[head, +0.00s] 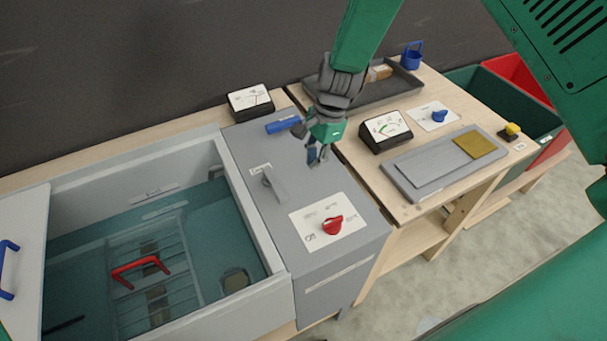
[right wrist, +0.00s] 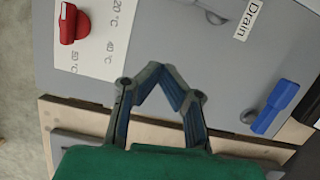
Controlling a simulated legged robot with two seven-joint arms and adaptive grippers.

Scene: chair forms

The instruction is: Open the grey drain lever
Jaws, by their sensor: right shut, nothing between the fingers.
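The grey drain lever (head: 276,186) stands on the grey top panel beside the water basin in the head view, next to a small white label. My left gripper is not in view.
A red knob (head: 332,224) on a white dial plate and a blue handle (head: 283,126) flank the lever. The water-filled basin (head: 280,292) lies left, with a red-handled rack (head: 140,268) inside. A black gauge (head: 386,131) and grey tray (head: 425,172) stand right.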

